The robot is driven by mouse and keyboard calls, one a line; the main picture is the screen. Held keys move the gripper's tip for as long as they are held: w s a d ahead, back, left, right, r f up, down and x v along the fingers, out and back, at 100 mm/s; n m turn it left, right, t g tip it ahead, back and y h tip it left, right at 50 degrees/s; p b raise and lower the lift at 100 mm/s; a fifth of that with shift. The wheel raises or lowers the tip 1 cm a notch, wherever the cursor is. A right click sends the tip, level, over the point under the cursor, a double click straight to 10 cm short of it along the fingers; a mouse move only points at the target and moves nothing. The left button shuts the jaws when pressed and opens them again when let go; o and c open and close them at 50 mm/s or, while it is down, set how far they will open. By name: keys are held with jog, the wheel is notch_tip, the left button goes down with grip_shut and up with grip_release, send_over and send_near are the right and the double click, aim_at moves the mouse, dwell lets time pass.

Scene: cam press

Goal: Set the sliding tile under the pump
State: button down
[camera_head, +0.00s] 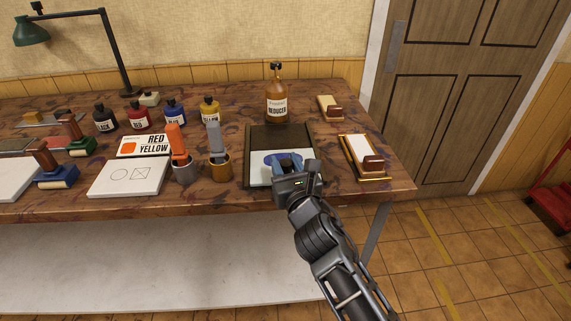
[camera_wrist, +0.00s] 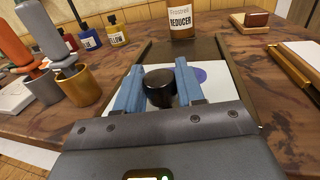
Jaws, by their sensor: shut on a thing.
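The sliding tile (camera_head: 257,173) is a white plate at the near end of a dark track (camera_head: 281,137). In the wrist view the tile (camera_wrist: 222,88) carries a black knob (camera_wrist: 159,84) and a blue-violet spot beside it. My gripper (camera_head: 284,163) is over the tile; in the wrist view its blue fingers (camera_wrist: 160,90) are shut on the knob from both sides. The pump tops the brown bottle labelled REDUCER (camera_head: 276,101), standing at the far end of the track. The tile lies well short of the bottle, with bare dark track between them.
A gold cup (camera_head: 219,171) with a grey-handled tool and a grey cup (camera_head: 185,173) with an orange-handled one stand left of the track. A gold-edged tray (camera_head: 378,177) and a wooden block (camera_head: 329,106) are to the right. Ink bottles (camera_head: 175,112) stand behind left.

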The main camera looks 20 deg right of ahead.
jog(key=w+d, duration=0.1)
jog(key=w, duration=0.3)
jog(key=w+d, duration=0.2)
jog(key=w, duration=0.3)
jog(key=w+d+b, duration=0.1)
jog(key=w, duration=0.3)
jog(key=shift+w+d, duration=0.25)
jog(key=shift+w, duration=0.1)
jog(key=shift+w+d+r, duration=0.1)
jog(key=shift+w+d, duration=0.1)
jog(key=shift+w, duration=0.2)
jog(key=c, duration=0.9)
grip_release()
jog(key=shift+w, duration=0.1)
jog(key=shift+o, duration=0.6)
jog(key=s+p, duration=0.1)
jog(key=s, duration=0.4)
jog(key=s+a+p, duration=0.1)
jog(key=s, duration=0.1)
jog(key=shift+s+p, duration=0.35)
jog(key=shift+s, duration=0.05)
